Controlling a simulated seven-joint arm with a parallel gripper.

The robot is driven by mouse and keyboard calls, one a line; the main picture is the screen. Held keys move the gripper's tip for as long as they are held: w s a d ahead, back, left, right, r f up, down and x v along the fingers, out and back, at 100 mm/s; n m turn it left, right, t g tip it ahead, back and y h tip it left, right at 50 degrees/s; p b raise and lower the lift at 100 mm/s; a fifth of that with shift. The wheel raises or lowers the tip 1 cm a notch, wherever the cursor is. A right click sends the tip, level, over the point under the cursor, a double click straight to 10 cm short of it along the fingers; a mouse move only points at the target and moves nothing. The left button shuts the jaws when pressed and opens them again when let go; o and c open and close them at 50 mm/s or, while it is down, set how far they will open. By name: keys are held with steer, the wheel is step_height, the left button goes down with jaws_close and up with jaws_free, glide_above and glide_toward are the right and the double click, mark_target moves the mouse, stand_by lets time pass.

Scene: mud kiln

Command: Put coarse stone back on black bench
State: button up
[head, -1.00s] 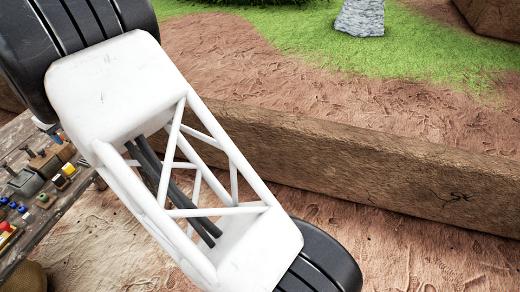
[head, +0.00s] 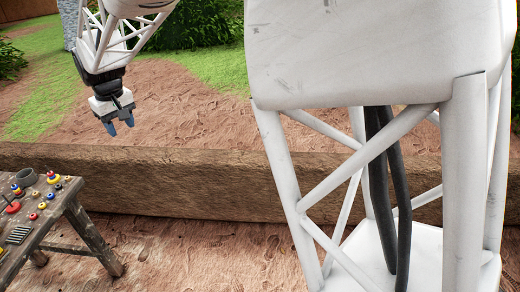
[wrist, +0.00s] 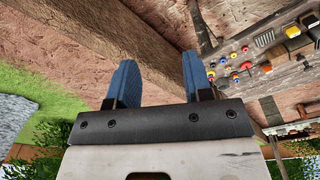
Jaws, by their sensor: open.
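My gripper (head: 121,128) hangs at the upper left of the head view, fingers down, to the right of and above a weathered wooden bench (head: 55,207) in the picture. Its two blue fingers are apart with nothing between them, as the wrist view also shows (wrist: 158,75). The bench carries small coloured pieces and a grey ring-like piece (head: 25,177); it also shows at the upper right of the wrist view (wrist: 285,73). I cannot pick out the coarse stone for certain among these small things. I cannot identify a black bench either.
A long low earthen wall (head: 170,185) runs across behind the bench. Bare reddish ground (head: 185,245) lies in front of it. A large grey rock (head: 68,22) stands on the grass beyond. My own white arm link blocks the right half of the head view.

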steer(key=s+d+r+m, duration=0.1)
steer(key=d+r+m, duration=0.1)
steer(key=d, duration=1)
steer(key=s+d+r+m+t, duration=0.1)
steer(key=s+d+r, duration=0.1)
steer(key=d, duration=1)
steer(key=s+d+r+m, duration=0.1)
steer(key=d+r+m, duration=0.15)
steer(key=d, duration=0.95)
steer(key=s+d+f+m, duration=0.3)
steer(key=s+d, duration=0.8)
steer(key=d, duration=0.1)
steer(key=s+d+f+m+t+h, duration=0.1)
steer(key=s+d+f+m, duration=0.2)
steer(key=s+d, duration=0.8)
steer(key=shift+s+d+f, duration=0.3)
steer(key=shift+d+f, duration=0.1)
steer(key=shift+d, duration=0.3)
